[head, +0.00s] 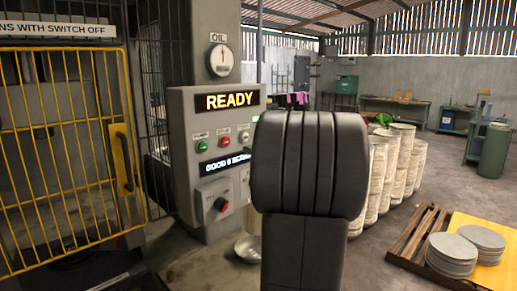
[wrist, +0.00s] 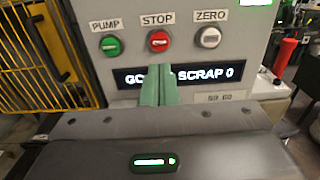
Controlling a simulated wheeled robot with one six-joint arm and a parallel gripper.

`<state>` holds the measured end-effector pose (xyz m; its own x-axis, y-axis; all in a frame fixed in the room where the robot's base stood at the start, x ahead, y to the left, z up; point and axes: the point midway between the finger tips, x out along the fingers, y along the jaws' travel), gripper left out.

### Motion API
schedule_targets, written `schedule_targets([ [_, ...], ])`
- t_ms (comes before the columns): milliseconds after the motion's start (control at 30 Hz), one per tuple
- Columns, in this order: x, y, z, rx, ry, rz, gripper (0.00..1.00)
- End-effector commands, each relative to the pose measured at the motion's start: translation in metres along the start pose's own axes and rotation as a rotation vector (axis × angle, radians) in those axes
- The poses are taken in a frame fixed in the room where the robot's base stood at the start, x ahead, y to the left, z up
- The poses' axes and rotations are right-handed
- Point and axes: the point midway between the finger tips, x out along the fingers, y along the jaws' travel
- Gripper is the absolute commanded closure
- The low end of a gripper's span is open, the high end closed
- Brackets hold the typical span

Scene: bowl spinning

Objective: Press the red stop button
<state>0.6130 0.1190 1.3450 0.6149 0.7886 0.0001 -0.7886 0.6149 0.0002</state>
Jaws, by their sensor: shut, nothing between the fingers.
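The red stop button (wrist: 158,40) sits under a "STOP" label on the grey control panel, between a green pump button (wrist: 111,46) and a white zero button (wrist: 209,38). In the head view the red button (head: 224,142) is left of my arm, below the "READY" display. My gripper (wrist: 160,72) shows in the wrist view as two green fingers held together, empty. Its tips appear just below the red button, in front of the dark text display. I cannot tell whether they touch the panel. In the head view my arm hides the gripper.
A red-and-black switch (head: 221,204) is lower on the panel (head: 184,108). A yellow barred gate (head: 60,150) stands left. White stacks (head: 397,165) and a pallet (head: 412,240) with grey plates (head: 452,248) are right. A bowl (head: 248,247) is on the floor.

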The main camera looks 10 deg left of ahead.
Motion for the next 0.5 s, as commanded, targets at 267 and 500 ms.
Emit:
schedule_targets([
  [267, 0.059, 0.001, 0.004, 0.002, 0.001, 0.004, 1.00],
  [500, 0.085, 0.000, 0.002, 0.000, 0.001, 0.001, 1.00],
])
